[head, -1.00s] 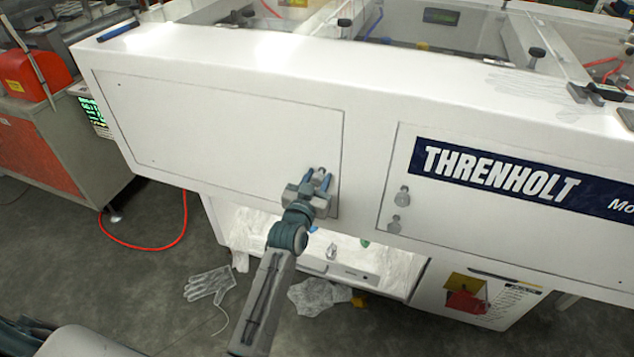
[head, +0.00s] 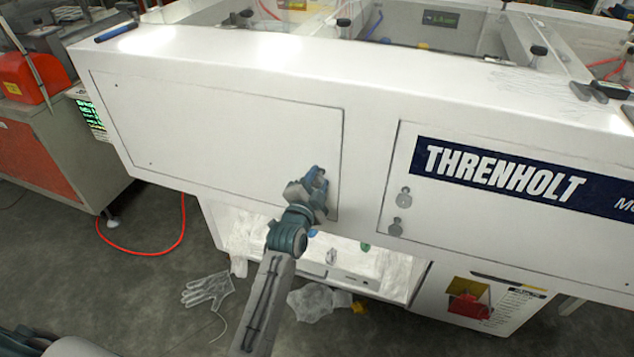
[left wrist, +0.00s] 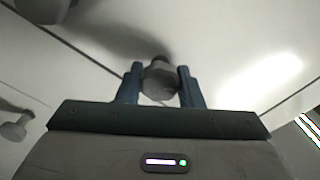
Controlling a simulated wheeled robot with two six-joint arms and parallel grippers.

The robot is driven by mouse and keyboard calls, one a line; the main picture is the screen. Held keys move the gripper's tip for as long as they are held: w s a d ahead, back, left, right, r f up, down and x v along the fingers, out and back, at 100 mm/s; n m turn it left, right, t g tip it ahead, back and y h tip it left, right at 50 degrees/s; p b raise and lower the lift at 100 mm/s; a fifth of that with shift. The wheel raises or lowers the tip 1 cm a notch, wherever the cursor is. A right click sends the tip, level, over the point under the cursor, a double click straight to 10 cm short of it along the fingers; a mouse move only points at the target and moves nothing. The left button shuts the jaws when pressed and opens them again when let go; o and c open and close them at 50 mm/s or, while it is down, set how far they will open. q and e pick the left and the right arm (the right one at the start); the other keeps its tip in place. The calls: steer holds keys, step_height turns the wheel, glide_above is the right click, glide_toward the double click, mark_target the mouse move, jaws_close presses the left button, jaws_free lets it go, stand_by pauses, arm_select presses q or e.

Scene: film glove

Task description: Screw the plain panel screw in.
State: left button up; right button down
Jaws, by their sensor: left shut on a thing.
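The plain panel (head: 215,135) is the white unlabelled door on the left of the machine front, lying flat in its frame. My left gripper (head: 318,180) is at its lower right edge, tilted over to one side. In the left wrist view the plain panel screw (left wrist: 160,80), a grey round-headed knob, sits between the two blue-grey fingers, which are shut on it. In the head view the fingers mostly hide the screw. How deep it sits cannot be told. My right gripper is not in view.
The THRENHOLT panel (head: 500,180) to the right has two similar knobs (head: 404,196) at its left edge. Below is an open lit bay (head: 340,262). A clear film glove (head: 207,290) lies on the floor, and a red hose (head: 150,250) runs there.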

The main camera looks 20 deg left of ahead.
arm_select(q)
steer(key=m, duration=0.3)
steer(key=shift+f+m, duration=0.15)
steer(key=shift+m, duration=0.25)
steer(key=shift+m+b, duration=0.45)
steer(key=shift+m, duration=1.05)
steer(key=o, duration=1)
steer(key=shift+c, duration=0.2)
